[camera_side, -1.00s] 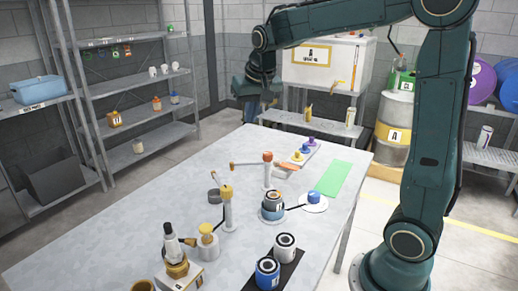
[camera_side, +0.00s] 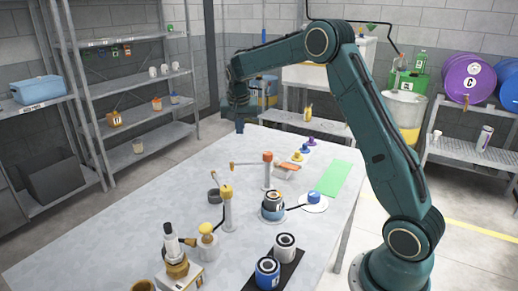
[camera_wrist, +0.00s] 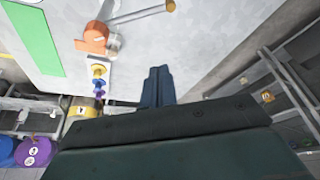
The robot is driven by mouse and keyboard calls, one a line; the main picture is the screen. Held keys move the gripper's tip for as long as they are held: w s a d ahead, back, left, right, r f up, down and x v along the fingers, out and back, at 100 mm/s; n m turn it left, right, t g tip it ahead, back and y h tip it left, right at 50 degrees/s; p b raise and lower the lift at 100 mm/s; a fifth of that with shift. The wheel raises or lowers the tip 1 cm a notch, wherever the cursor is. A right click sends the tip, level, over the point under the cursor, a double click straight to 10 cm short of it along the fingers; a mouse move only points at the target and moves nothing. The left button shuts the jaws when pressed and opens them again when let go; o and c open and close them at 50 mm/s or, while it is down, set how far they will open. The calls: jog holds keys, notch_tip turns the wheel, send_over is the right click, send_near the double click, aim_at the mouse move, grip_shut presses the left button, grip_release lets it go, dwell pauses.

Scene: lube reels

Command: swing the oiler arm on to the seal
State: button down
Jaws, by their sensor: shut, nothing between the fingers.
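My gripper (camera_side: 240,129) points down above the far left edge of the table, apart from everything on it. Its two dark blue fingers (camera_wrist: 157,88) are side by side, shut and empty in the wrist view. In the side view, a white post with an orange top (camera_side: 267,170) carries an arm (camera_side: 245,163) reaching left. A second post with a yellow top (camera_side: 227,208) stands nearer the camera. A dark and blue reel (camera_side: 272,207) sits near the table's middle, joined by a black rod to a blue-capped piece (camera_side: 313,197). I cannot tell which part is the seal.
Yellow, blue and purple knobs (camera_side: 304,148) line the back of the table (camera_side: 130,215) beside an orange piece (camera_side: 291,167) and a green mat (camera_side: 334,179). Shelves (camera_side: 130,85) stand behind left. The table's left part is clear.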

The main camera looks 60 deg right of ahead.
jog(key=shift+f, duration=0.1)
notch_tip(320, 180, down, 10)
jog(key=shift+s+a, duration=0.15)
jog(key=shift+a, duration=0.05)
dwell(0.9)
